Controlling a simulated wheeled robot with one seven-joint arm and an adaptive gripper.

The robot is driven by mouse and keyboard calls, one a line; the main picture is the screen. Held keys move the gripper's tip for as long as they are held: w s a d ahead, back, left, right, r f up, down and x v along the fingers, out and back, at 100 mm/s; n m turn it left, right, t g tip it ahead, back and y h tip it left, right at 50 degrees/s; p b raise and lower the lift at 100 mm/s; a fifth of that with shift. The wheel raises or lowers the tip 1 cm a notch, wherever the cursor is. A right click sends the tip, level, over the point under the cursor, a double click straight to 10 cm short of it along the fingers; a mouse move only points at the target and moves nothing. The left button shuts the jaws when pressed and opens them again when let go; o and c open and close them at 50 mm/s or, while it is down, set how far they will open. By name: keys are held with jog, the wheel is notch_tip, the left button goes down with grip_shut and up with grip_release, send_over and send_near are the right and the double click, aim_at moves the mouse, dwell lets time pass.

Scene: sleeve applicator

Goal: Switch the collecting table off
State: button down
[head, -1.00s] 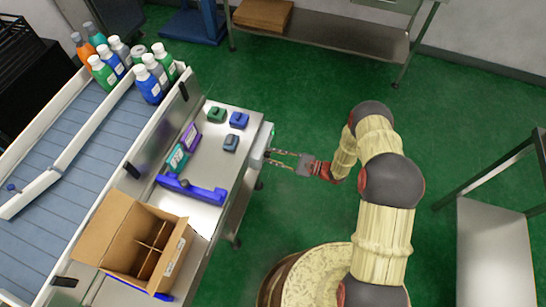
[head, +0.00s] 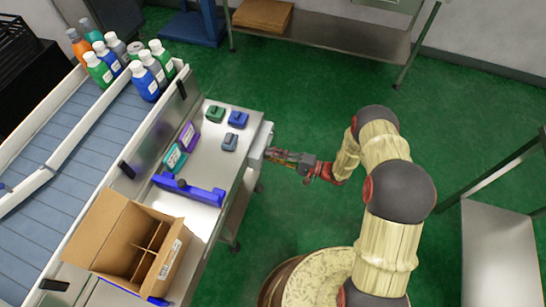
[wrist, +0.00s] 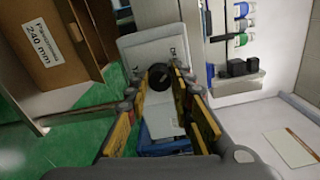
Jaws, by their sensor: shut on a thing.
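The collecting table (head: 208,150) is a metal-topped bench beside the conveyor in the head view. A pale box (head: 257,143) is mounted on its right end. In the wrist view this box (wrist: 152,50) has a light face with a round black knob (wrist: 159,79). My gripper (head: 271,155) is at that box, and its fingers are close together. In the wrist view my gripper (wrist: 163,72) is shut on the black knob, with a fingertip on each side. The knob is hidden in the head view, and its marking cannot be read.
Small blocks (head: 237,119) and a blue bar (head: 188,190) lie on the table. An open carton (head: 130,240) stands at its near end. Bottles (head: 150,75) stand on the conveyor (head: 75,115). Green floor (head: 310,95) is free around my arm; another bench (head: 500,240) is at right.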

jog(key=shift+n, duration=0.5)
jog(key=c, duration=1.5)
grip_release()
jog(key=shift+c, duration=0.2)
jog(key=shift+d, duration=0.1)
jog(key=v, duration=1.1)
jog(key=shift+s+d, duration=0.15)
jog(key=shift+d, duration=0.25)
